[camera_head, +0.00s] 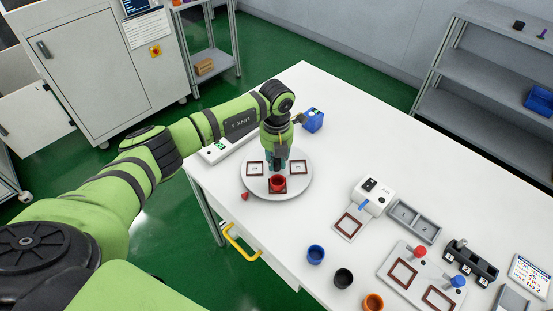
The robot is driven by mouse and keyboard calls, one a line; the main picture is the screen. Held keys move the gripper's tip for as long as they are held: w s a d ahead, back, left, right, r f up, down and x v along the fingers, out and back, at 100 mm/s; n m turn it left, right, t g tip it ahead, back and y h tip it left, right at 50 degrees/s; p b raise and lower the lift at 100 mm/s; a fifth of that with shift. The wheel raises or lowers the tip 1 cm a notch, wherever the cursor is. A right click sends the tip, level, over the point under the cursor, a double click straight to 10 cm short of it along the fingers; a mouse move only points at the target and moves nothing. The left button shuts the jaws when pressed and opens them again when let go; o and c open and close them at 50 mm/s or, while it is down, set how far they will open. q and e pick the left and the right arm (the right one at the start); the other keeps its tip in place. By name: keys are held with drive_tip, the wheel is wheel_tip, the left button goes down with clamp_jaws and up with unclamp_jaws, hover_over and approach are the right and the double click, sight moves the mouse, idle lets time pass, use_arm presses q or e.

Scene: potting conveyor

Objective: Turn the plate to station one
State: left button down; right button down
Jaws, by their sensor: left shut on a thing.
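The round grey plate (296,187) lies near the left edge of the white table. It has dark red square frames with small labels at its left (255,168) and right (298,167). A red pot (278,183) sits in a frame at the plate's front. A small red pointer (245,196) lies on the table by the plate's front left edge. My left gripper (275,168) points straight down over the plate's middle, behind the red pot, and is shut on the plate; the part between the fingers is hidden. My right gripper is not in view.
A blue box (313,120) stands behind the plate. Blue (316,254), black (343,278) and orange (373,302) pots stand at the front. A white device (372,195), grey tray (413,221) and board with red and blue knobs (403,272) fill the right. The middle table is clear.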

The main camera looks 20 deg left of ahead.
use_arm(q)
drive_tip(key=shift+w+r, duration=0.25)
idle(0.4)
drive_tip(key=c, duration=1.3)
unclamp_jaws()
drive_tip(key=shift+f, duration=0.15)
drive_tip(key=shift+s, duration=0.1)
wheel_tip(320, 180, up, 12)
drive_tip(key=shift+r, duration=0.1)
